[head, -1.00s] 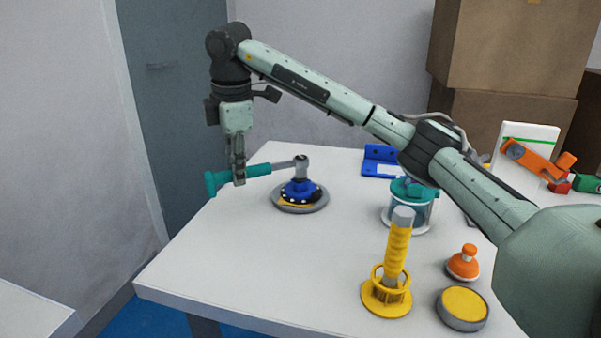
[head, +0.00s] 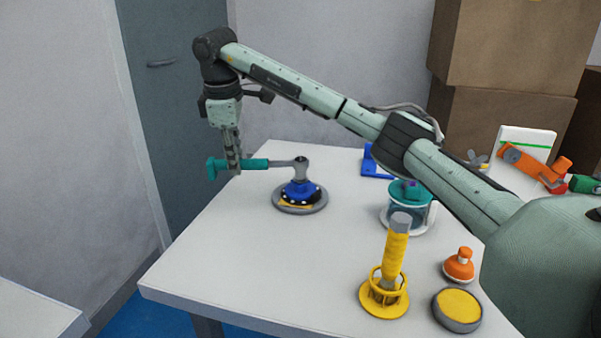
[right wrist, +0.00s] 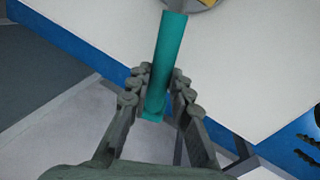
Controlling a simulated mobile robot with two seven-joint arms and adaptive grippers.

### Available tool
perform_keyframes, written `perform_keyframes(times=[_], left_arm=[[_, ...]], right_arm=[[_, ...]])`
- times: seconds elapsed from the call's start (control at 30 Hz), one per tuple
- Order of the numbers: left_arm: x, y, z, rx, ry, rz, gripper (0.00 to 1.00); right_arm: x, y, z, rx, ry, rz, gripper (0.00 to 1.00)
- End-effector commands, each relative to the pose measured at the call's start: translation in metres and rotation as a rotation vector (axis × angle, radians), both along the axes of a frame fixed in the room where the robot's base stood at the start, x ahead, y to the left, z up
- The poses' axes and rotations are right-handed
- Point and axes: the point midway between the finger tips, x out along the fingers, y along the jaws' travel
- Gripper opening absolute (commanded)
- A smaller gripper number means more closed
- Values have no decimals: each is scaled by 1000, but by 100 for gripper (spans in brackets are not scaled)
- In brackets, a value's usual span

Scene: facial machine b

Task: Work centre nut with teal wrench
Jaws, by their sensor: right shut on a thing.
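The teal wrench (head: 256,164) has a teal handle and a grey shaft, and lies roughly level above the table's left part. Its grey head is over the centre of the blue and grey round fixture (head: 301,193), which hides the centre nut. My right gripper (head: 234,166) is shut on the teal handle near its outer end. In the right wrist view the handle (right wrist: 166,65) runs between the two fingers of the gripper (right wrist: 160,88). My left gripper is not in view.
A teal-lidded jar (head: 408,207), a yellow tool in a yellow stand (head: 394,262), an orange knob (head: 459,264) and a yellow-topped disc (head: 457,309) stand to the right. A blue bracket (head: 374,163) lies behind. The table's front left is bare.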

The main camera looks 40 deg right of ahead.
Motion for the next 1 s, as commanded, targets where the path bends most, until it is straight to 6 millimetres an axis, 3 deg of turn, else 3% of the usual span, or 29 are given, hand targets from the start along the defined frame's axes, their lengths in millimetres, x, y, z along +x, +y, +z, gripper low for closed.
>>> perform_keyframes(times=[1.0], left_arm=[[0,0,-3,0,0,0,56]], right_arm=[[0,0,11,0,-2,4,0]])
